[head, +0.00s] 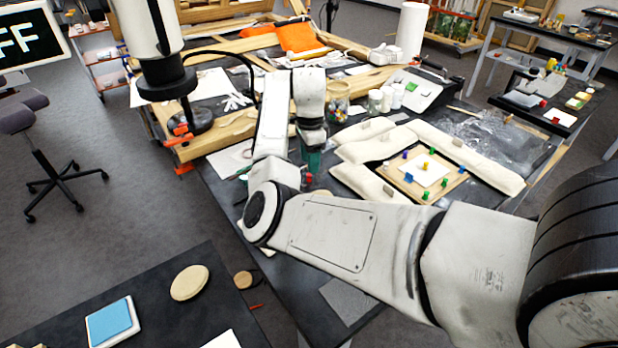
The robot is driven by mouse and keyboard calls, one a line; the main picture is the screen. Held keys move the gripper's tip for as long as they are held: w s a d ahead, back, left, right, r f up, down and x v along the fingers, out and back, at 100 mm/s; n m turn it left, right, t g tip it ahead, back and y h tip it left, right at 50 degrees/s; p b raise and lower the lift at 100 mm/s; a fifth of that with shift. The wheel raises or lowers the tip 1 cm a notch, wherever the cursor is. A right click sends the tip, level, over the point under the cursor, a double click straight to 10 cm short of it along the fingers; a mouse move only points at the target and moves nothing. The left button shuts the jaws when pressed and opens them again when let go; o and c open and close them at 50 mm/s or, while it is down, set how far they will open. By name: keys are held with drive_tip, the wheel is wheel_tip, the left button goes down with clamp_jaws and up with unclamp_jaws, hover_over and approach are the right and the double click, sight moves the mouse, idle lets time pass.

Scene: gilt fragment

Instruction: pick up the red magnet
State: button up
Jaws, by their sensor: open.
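My gripper (313,162) points down over the dark worktable near the picture's middle, with teal fingers partly in view. It is open. A small red piece (308,179), which looks like a red magnet, shows just below and slightly left of the fingertips. The frame does not show whether it stands between the fingers or touches them. My forearm hides the table just in front of it. Right of it, a wooden board (459,172) with a white sheet (423,172) carries several small coloured pieces, among them blue, green and yellow ones.
Cream sandbags (470,155) surround much of the board. A glass jar (338,103) and white pots (375,101) stand close behind my gripper. A lamp or stand base (195,122) and wooden frame are at the left. A side table (545,105) at right holds other coloured pieces.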

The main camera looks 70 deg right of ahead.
sight(309, 178)
drive_tip(key=shift+w+f+p, duration=0.1)
drive_tip(key=shift+f+p, duration=0.35)
drive_tip(key=shift+f, duration=2.25)
drive_tip(key=shift+c, duration=0.5)
clamp_jaws()
